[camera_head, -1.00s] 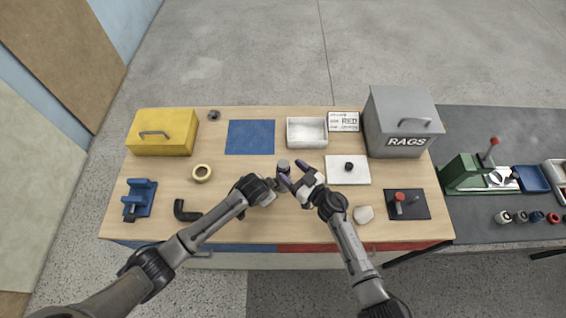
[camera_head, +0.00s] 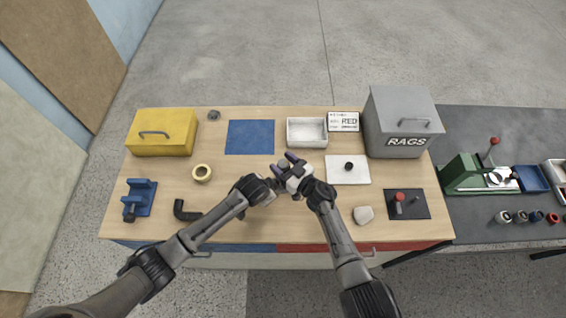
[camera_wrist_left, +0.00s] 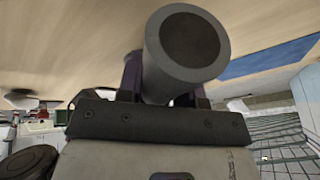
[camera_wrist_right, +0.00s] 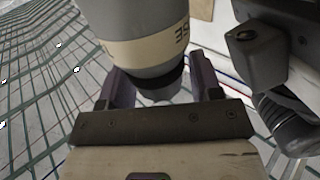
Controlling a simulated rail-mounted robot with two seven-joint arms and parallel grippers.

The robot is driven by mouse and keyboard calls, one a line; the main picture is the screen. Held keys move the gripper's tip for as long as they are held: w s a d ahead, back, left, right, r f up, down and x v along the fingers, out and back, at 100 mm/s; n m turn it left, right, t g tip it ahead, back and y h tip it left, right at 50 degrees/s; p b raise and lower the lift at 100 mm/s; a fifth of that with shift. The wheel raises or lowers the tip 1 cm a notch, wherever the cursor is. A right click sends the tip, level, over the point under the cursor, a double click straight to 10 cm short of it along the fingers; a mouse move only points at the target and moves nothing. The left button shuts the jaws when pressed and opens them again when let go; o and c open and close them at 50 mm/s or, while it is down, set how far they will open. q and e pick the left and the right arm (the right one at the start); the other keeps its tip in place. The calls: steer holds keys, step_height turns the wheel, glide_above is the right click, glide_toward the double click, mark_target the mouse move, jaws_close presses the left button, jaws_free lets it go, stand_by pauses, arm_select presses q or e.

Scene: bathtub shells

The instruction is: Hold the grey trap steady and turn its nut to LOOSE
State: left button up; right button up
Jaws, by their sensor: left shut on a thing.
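The grey trap (camera_wrist_right: 150,30) is a thick grey cylinder with a cream band and partly visible dark marking in the right wrist view. Its round open end (camera_wrist_left: 189,45) faces the left wrist camera. My left gripper (camera_head: 273,184) is shut on the trap above the bench. My right gripper (camera_head: 284,164) is at the trap, with its purple fingers on either side of a dark lower end (camera_wrist_right: 163,88); gaps show, so it looks open. The right hand hides most of the trap in the head view. I cannot read the nut's setting.
A white tray (camera_head: 290,133) and blue mat (camera_head: 250,137) lie behind the grippers. A white plate with a black knob (camera_head: 348,167) is to the right, beside the grey RAGS box (camera_head: 400,115). A yellow ring (camera_head: 202,166) and black elbow (camera_head: 181,211) lie left.

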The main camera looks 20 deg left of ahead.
steer(key=c, duration=0.8)
steer(key=shift+m+t+h, duration=0.7)
steer(key=shift+m+t, duration=0.1)
steer(key=shift+t, duration=0.3)
steer(key=o, duration=1)
steer(key=shift+c, duration=0.2)
steer(key=shift+d, duration=0.1)
steer(key=v, duration=1.2)
